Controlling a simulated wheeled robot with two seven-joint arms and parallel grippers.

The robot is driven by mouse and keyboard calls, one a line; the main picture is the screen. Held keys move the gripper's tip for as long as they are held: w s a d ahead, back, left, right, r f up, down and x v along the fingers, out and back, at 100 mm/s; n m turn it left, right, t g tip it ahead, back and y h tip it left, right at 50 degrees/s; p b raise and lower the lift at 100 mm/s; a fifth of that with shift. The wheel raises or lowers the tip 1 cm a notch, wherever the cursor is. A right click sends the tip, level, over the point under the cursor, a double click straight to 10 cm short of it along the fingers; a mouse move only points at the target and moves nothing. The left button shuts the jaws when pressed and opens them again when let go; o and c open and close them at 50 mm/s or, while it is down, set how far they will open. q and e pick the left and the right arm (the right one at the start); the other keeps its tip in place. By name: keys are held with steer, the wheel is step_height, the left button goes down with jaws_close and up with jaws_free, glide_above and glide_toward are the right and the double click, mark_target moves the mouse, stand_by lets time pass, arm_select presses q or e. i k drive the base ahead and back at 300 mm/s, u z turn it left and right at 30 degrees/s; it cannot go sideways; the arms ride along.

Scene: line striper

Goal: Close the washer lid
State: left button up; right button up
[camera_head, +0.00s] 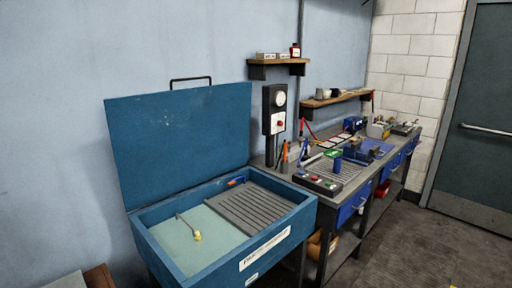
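The blue washer lid (180,140) stands raised, leaning slightly back toward the wall, with a dark bar handle (190,80) on its top edge. The blue washer basin (290,228) is below it and open at the top. Inside the basin are a pale flat floor (215,248), a grey ribbed tray (255,208), a thin nozzle with a yellow tip (196,236) and a small blue and orange object (236,181). Neither of my grippers is in view.
A workbench (345,195) with tools, a control box (318,184) and blue drawers stands right of the washer. Two wooden shelves (278,61) (338,98) hang on the wall. Grey floor (420,250) is clear before a dark door (480,110).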

mark_target(165, 143)
steer(key=u, duration=1.85)
steer(key=i, duration=0.85)
steer(key=z, duration=2.7)
